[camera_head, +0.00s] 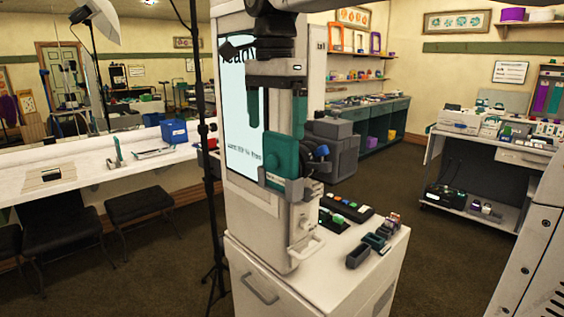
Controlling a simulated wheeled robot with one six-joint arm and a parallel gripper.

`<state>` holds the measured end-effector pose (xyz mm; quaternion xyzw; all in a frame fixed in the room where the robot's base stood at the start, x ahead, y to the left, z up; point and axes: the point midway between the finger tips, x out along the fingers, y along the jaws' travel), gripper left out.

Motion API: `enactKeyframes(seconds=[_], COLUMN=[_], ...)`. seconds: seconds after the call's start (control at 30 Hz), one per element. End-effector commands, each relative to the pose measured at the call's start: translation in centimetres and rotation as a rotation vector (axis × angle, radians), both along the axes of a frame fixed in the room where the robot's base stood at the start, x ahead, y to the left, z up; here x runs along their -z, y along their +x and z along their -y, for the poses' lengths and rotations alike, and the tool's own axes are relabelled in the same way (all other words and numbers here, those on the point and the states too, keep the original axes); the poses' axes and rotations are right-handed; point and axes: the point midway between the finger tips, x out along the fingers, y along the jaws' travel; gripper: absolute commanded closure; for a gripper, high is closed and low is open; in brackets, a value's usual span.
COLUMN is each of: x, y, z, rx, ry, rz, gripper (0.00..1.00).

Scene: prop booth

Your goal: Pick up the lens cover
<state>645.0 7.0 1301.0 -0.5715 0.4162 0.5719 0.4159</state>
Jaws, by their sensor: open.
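A teal square piece with a small round mark on its face, apparently the lens cover (280,163), sits upright on the front of the white booth machine (240,170). A grey bracket (292,190) runs along its lower edge. My gripper (277,126) hangs just above it, pointing down, with its two dark teal fingers apart and nothing seen between them. The fingertips look close to the cover's top edge; I cannot tell whether the right one touches or overlaps it.
A white cabinet (330,270) under the machine carries a dark button panel (346,209) and small dark holders (358,256). Dark round parts (319,153) stand right of the cover. A black light stand (207,150) rises at left. Brown floor (440,270) is open at right.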

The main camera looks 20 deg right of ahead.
Motion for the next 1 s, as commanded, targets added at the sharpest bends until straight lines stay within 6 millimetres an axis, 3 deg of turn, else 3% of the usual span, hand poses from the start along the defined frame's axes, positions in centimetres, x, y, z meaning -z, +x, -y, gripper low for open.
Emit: enactKeyframes(seconds=[0.5,0.8,0.93,0.97,1.0], x=[6.6,7.1,7.1,7.1,7.1], y=[-0.5,-0.4,-0.4,-0.4,-0.4], z=[0.8,0.8,0.8,0.8,0.8], rx=[-0.001,-0.001,-0.001,-0.001,-0.001], ry=[-0.001,0.000,0.000,0.000,0.000], rz=[-0.002,0.001,0.001,0.001,0.001], gripper=[0.00,0.00,0.36,0.43,0.43])
